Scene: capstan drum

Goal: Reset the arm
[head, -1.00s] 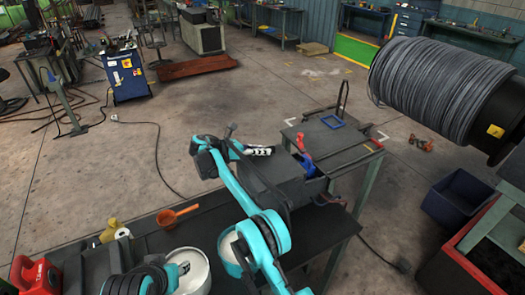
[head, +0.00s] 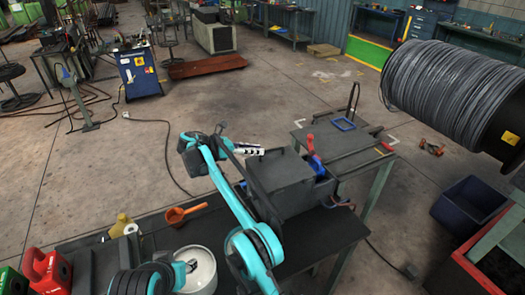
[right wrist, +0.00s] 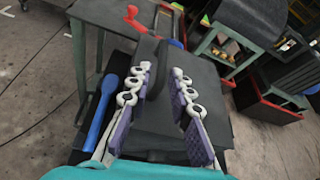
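My right arm, teal and black, reaches up the middle of the head view over the dark bench. Its right gripper (head: 250,149) is just left of and above the grey box (head: 283,178) on the bench. In the right wrist view the right gripper (right wrist: 158,98) has its two purple-padded fingers spread apart, with nothing between them; the grey box lies beyond them. A red-handled lever (head: 312,146) with a blue part is at the box's right side.
The dark bench (head: 335,225) holds an orange scoop (head: 186,213), a white tub (head: 199,272) and a red can (head: 47,270). A big cable drum (head: 450,85) hangs at the upper right. A blue bin (head: 467,206) stands on the floor. The floor left of my arm is mostly clear.

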